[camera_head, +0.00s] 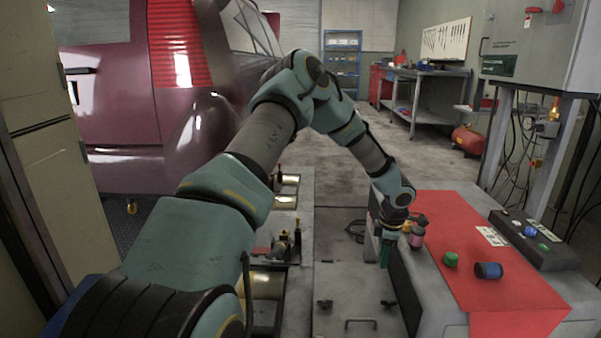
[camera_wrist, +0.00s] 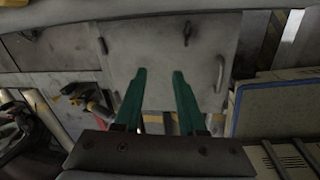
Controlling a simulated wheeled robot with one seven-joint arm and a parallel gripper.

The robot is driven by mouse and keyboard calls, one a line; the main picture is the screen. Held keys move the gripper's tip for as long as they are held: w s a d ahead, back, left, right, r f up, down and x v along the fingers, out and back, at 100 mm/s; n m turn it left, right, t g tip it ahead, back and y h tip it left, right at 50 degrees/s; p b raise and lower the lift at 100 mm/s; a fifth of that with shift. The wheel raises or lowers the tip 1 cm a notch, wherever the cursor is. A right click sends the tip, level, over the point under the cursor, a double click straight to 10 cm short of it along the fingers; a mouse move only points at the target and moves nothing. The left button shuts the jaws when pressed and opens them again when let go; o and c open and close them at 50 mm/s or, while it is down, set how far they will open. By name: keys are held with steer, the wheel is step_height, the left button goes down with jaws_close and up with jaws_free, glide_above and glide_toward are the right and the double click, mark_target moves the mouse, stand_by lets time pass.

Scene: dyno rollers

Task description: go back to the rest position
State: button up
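My gripper (camera_head: 386,250) hangs in front of the left edge of the red-topped bench, fingers pointing down. In the wrist view its two green fingers (camera_wrist: 160,88) stand apart with nothing between them. Beyond them lies a grey metal plate with handles (camera_wrist: 170,60). My arm reaches from the lower left, up over the middle and down to the bench in the head view.
A pinkish bottle (camera_head: 417,236) stands beside my gripper. A maroon vehicle (camera_head: 115,100) is at left.

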steer(key=w+a+r+m+t+h, duration=0.1)
steer(key=w+a+r+m+t, duration=0.2)
steer(key=a+r, duration=0.35)
steer(key=w+a+r+m+t+h, duration=0.1)
steer(key=w+a+r+m+h, duration=0.15)
steer(key=a+r+m, duration=0.45)
steer(key=s+a+r+m+g+y+p, duration=0.1)
steer(key=s+a+r+m+g+y, duration=0.2)
steer(key=s+a, duration=0.75)
steer(key=s+a+r+m+g+y, duration=0.1)
steer(key=s+a+r+m, duration=0.25)
steer(key=s+a, duration=0.75)
step_height(320, 180, up, 24)
steer(key=w+p, duration=0.1)
steer(key=p, duration=2.3)
steer(key=shift+w+a, duration=0.2)
steer(key=shift+w, duration=0.2)
steer(key=shift+n, duration=0.25)
